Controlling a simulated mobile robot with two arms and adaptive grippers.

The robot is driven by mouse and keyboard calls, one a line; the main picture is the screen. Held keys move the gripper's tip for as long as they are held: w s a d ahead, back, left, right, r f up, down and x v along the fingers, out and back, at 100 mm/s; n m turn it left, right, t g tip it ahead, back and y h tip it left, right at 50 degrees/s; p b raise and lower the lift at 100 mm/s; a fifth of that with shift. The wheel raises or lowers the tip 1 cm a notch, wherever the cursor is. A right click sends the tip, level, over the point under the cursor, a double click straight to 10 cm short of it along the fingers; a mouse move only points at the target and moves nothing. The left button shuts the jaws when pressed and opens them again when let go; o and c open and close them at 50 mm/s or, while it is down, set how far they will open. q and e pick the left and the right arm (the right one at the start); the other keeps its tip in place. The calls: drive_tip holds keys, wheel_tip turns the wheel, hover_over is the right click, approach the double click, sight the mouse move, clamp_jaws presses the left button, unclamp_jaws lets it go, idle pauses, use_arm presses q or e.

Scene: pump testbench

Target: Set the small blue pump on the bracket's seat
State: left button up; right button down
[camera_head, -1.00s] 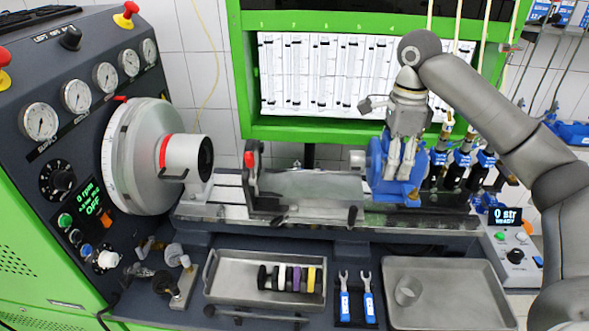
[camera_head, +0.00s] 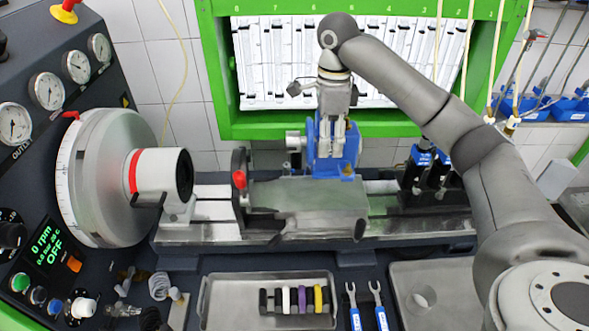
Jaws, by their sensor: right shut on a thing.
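The small blue pump (camera_head: 350,160), with a grey cylindrical end pointing left, is held in my right gripper (camera_head: 338,148). The gripper points down and is shut on the pump, with its fingers over the pump's front. The pump shows just above and behind the right part of a grey block on the bench rail; I cannot tell whether it touches anything. The bracket (camera_head: 241,199) appears to be the dark upright plate with a red knob at the left end of that block. Its seat is not clearly distinguishable. My left gripper is not in view.
A large grey wheel with a hub (camera_head: 165,174) stands left of the bracket. Dark valves with blue labels (camera_head: 425,165) stand right on the rail. In front lie a tray of coloured rings (camera_head: 226,297), two blue-handled wrenches (camera_head: 366,308) and another tray (camera_head: 440,268).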

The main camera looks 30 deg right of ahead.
drive_tip(key=w+a+f+p, duration=0.1)
drive_tip(key=a+f, duration=0.1)
drive_tip(key=f, duration=0.1)
drive_tip(key=w+a+f+p, duration=0.1)
drive_tip(key=a+f+p, duration=0.1)
drive_tip(key=f, duration=0.1)
drive_tip(key=w+a+f+p, duration=0.1)
drive_tip(key=w+a+f, duration=0.1)
drive_tip(key=f, duration=0.1)
drive_tip(key=shift+a+f+p, duration=0.1)
drive_tip(key=shift+a+p, duration=0.15)
drive_tip(key=shift+p, duration=0.15)
drive_tip(key=shift+f, duration=0.4)
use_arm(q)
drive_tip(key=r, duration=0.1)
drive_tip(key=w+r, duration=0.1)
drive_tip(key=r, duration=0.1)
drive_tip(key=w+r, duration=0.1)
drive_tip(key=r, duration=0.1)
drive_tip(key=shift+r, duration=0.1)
use_arm(e)
drive_tip(key=shift+d, duration=0.1)
drive_tip(key=c, duration=0.6)
unclamp_jaws()
drive_tip(key=shift+f, duration=0.15)
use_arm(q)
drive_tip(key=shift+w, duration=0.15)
use_arm(e)
drive_tip(key=shift+o, duration=0.2)
